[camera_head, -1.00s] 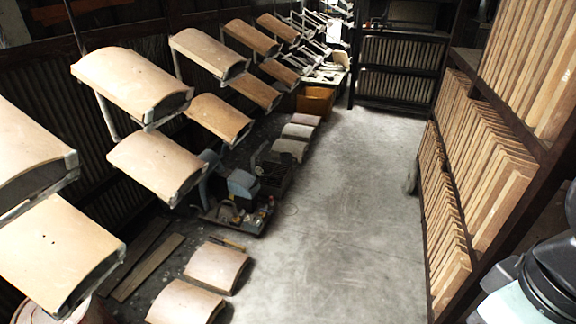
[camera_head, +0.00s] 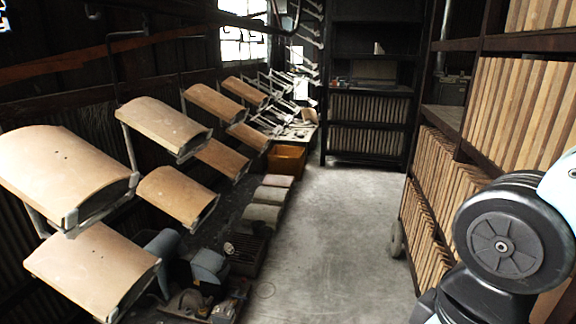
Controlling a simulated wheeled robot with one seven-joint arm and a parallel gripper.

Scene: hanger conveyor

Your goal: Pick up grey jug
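I cannot make out a grey jug for sure in the camera_head view. A blue-grey object (camera_head: 208,266) stands low on the floor at the left of the aisle, among dark machine parts, but its shape does not read clearly as a jug. A small pale item (camera_head: 379,48) sits on the dark back shelf, too small to identify. A part of my arm, with a round black joint, fills the lower right. My gripper is out of view.
Curved tan panels (camera_head: 163,127) hang on the conveyor along the left. An orange crate (camera_head: 286,159) stands beyond grey curved pieces (camera_head: 262,216). A rack of wooden boards (camera_head: 440,185) lines the right. The concrete floor (camera_head: 335,240) between is clear.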

